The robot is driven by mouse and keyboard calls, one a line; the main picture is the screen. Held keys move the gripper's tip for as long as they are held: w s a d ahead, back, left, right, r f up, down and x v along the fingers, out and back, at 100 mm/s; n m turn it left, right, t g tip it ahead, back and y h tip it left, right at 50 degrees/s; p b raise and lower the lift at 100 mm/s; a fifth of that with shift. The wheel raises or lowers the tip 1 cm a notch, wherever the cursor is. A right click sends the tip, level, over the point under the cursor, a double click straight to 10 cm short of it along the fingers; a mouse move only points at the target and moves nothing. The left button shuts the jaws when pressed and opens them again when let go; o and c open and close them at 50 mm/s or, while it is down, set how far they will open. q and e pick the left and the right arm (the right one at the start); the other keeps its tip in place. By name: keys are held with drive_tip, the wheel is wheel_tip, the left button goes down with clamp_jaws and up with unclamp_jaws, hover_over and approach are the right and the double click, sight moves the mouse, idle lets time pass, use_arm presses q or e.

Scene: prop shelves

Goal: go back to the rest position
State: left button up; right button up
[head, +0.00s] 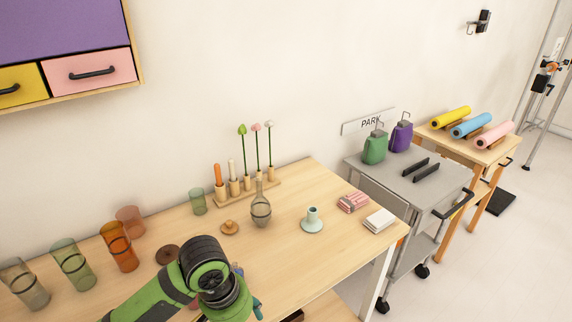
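My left arm comes in from the bottom left over the near part of the wooden table (330,184). Its green and black links hide part of the tabletop, and its gripper does not show. My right arm and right gripper are not in view. The task names no object.
Glass tumblers, one orange (119,246), stand along the table's left. A wooden holder (262,189) bears candles and flower buds; a glass vase (261,211) and teal candle holder (312,222) stand nearby. A grey cart (389,176) stands right. A drawer cabinet (60,35) hangs upper left.

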use_arm(q)
drive_tip(key=s+f+t+h, duration=0.2)
drive_tip(key=s+f, duration=0.4)
drive_tip(key=s, duration=0.1)
drive_tip(key=s+a+f+n+t+y, duration=0.1)
drive_tip(key=s+a+f+n+y, duration=0.2)
drive_tip(key=s+a, duration=0.7)
wheel_tip(320, 180, down, 22)
drive_tip(key=m+g, duration=0.1)
drive_tip(key=m, duration=0.1)
drive_tip(key=s+a+f, duration=0.1)
drive_tip(key=s+f, duration=0.6)
drive_tip(key=s+a+f+g, duration=0.1)
drive_tip(key=s+a+f, duration=0.1)
drive_tip(key=s+f, duration=0.6)
drive_tip(key=shift+s+a+f+y, duration=0.25)
drive_tip(key=shift+s+a+y, duration=0.05)
drive_tip(key=shift+y, duration=0.1)
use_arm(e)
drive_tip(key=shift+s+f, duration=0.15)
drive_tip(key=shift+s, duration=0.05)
